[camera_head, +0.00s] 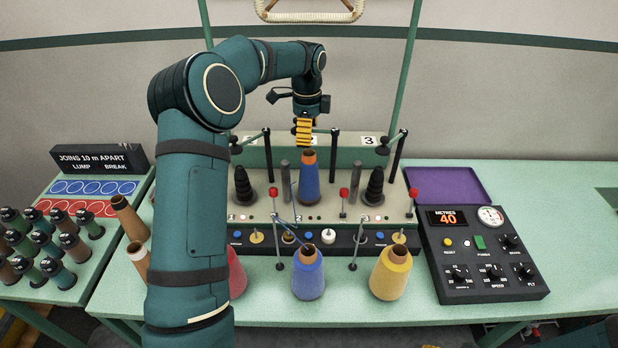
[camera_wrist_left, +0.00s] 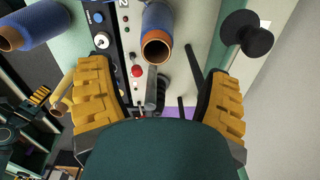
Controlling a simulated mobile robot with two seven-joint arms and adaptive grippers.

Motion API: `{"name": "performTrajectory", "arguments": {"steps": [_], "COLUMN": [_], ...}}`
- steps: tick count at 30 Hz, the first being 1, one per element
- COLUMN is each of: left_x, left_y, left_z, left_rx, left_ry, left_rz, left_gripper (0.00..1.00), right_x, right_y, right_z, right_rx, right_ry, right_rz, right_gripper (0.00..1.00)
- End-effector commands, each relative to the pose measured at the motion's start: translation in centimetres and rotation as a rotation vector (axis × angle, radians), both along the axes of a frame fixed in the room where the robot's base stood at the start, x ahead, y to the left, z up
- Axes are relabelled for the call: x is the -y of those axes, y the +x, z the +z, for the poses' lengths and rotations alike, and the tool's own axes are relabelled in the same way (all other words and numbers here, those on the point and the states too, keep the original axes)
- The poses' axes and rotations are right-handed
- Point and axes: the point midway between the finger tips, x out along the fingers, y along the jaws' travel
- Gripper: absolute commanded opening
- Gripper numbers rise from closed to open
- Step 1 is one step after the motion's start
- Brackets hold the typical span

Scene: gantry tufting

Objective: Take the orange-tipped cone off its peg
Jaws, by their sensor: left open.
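The blue cone with the orange tip (camera_head: 309,185) stands upright in the middle position of the rack, between two dark pegs. It also shows in the left wrist view (camera_wrist_left: 159,20), its orange open end facing the camera. My left gripper (camera_head: 303,132) hangs above and just behind the cone's tip in the head view. In the left wrist view its two yellow fingers (camera_wrist_left: 160,68) are wide apart with nothing between them, and the cone lies beyond them, apparently untouched. The peg inside the cone is hidden.
Blue (camera_head: 308,280) and yellow (camera_head: 391,275) cones stand in front of the rack; a red one (camera_head: 237,275) is partly behind my arm. Thin red-knobbed rods (camera_head: 343,195) stand close to the cone. A control box (camera_head: 480,250) and purple tray (camera_head: 447,185) sit right.

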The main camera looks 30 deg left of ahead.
Motion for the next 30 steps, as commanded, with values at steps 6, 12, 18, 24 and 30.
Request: {"name": "performTrajectory", "arguments": {"steps": [6, 12, 18, 24, 30], "left_x": [0.0, 0.4, 0.7, 0.7, 0.7], "left_y": [0.0, -0.2, -0.3, -0.3, -0.3], "left_z": [-2.1, -4.0, -6.7, -7.4, -7.4], "left_rx": [-0.001, -0.003, -0.002, 0.0, 0.0], "left_ry": [0.0, -0.001, -0.001, 0.0, 0.0], "left_rz": [0.001, -0.001, 0.001, 0.001, 0.001], "left_gripper": [0.79, 0.79, 0.79, 0.79, 0.62], "right_x": [0.0, 0.0, 0.0, 0.0, 0.0], "right_y": [0.0, 0.0, 0.0, 0.0, 0.0], "right_z": [-0.1, -0.1, -0.1, -0.1, -0.1], "right_rx": [0.0, 0.0, 0.0, 0.0, 0.0], "right_ry": [0.0, 0.0, 0.0, 0.0, 0.0], "right_rz": [0.0, 0.0, 0.0, 0.0, 0.0], "right_gripper": [0.47, 0.47, 0.47, 0.47, 0.47]}}
